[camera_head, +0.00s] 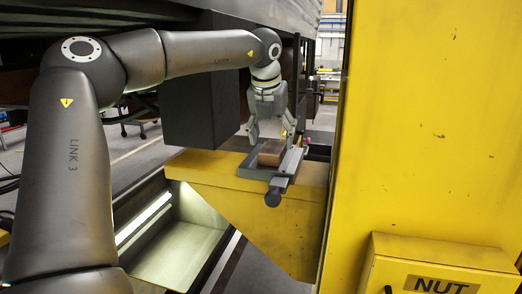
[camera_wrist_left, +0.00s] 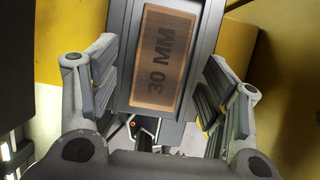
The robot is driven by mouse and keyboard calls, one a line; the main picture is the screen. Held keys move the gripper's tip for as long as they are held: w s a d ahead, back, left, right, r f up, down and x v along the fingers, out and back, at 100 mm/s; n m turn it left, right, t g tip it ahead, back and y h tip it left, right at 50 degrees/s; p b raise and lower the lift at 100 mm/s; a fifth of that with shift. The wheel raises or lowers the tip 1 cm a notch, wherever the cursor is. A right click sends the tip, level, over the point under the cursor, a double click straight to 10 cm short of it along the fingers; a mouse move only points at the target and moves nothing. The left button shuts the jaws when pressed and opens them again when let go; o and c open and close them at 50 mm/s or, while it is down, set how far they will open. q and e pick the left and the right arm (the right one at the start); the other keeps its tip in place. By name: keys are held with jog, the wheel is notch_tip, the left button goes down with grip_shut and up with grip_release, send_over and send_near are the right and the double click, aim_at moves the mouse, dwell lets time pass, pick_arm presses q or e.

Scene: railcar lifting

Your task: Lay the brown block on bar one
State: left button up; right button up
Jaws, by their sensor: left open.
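The brown block (camera_head: 270,153), marked "30 MM" in the left wrist view (camera_wrist_left: 162,55), lies flat on a grey metal piece (camera_head: 285,178) with a round-ended handle. This grey piece rests on top of the yellow bracket (camera_head: 205,172). My left gripper (camera_head: 270,133) is open just above the block. In the left wrist view its fingers (camera_wrist_left: 158,85) stand wide apart, one to each side of the block and grey piece, apart from the block. No label shows which part is bar one. My right gripper is not in view.
A large dark box-shaped part (camera_head: 203,105) hangs beside my left forearm, close behind the bracket. A tall yellow column (camera_head: 435,120) stands on the right, with a yellow box labelled "NUT" (camera_head: 440,270) at its foot. A lit trough (camera_head: 175,250) lies below the bracket.

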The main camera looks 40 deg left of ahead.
pick_arm(q)
jog(key=shift+b+v, duration=0.5)
jog(key=shift+v, duration=0.55)
jog(key=s+d+b, duration=0.6)
jog(key=s+b, duration=0.1)
jog(key=s, duration=0.3)
jog(key=shift+s, duration=0.35)
